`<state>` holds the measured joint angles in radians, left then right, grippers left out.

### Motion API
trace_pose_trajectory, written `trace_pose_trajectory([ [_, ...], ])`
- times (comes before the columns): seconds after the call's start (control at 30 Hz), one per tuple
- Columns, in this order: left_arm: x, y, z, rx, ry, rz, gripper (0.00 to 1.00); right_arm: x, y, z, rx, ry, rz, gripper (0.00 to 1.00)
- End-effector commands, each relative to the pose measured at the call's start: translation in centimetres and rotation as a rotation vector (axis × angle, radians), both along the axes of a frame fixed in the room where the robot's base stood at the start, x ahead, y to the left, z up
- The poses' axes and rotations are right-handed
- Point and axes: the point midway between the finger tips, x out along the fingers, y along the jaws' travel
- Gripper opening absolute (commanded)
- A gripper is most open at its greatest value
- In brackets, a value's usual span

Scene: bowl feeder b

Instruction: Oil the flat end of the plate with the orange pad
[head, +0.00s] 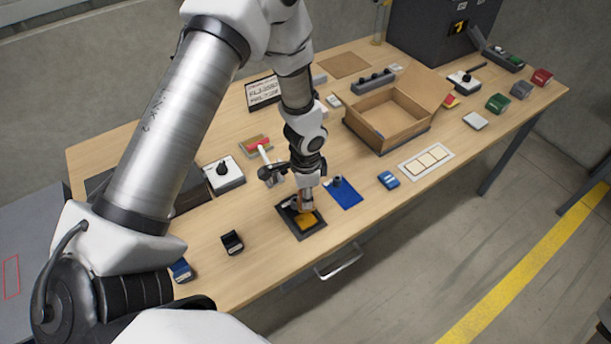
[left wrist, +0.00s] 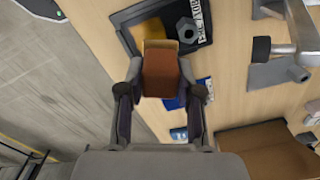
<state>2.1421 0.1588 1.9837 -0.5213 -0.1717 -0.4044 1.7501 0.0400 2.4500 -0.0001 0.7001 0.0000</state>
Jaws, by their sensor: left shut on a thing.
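My left gripper (head: 303,204) is shut on the orange pad (left wrist: 161,75), a brownish-orange block with a tan far edge that sits between both fingers in the left wrist view. In the head view only a small orange bit of it shows at the fingertips. Below it is a dark square plate or tray (head: 313,232) with a yellow patch (head: 308,220). In the left wrist view, its dark frame (left wrist: 127,36) and a grey hexagonal post (left wrist: 187,30) beside white lettering show. I cannot tell whether the pad touches the surface. My right gripper is out of view.
A blue mat (head: 350,199) with a dark knob lies right of the dark tray. A black block (head: 232,242) lies left. An open cardboard box (head: 388,117) is farther right. The table's front edge is close.

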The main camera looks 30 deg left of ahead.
Motion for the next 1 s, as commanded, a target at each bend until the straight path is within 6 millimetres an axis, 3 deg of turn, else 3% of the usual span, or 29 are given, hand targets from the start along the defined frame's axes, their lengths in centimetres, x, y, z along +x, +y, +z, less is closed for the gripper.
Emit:
trace_pose_trajectory([
  [0.03, 0.0, 0.0, 1.2, 0.0, 0.0, 0.0, 0.07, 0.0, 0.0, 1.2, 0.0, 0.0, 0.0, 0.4],
  [0.1, 0.0, 0.0, 1.8, 0.0, 0.0, 0.0, 0.07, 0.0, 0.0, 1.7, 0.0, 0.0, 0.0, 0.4],
  [0.43, 0.0, 0.0, 1.8, 0.0, 0.0, 0.0, 0.07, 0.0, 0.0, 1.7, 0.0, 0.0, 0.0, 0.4],
  [0.7, 0.0, 0.0, 4.7, 0.001, 0.001, 0.0, 0.07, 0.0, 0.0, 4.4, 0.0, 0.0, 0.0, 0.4],
  [1.0, 0.0, 0.0, 4.7, 0.0, 0.001, 0.0, 0.07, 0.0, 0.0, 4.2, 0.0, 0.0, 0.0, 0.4],
])
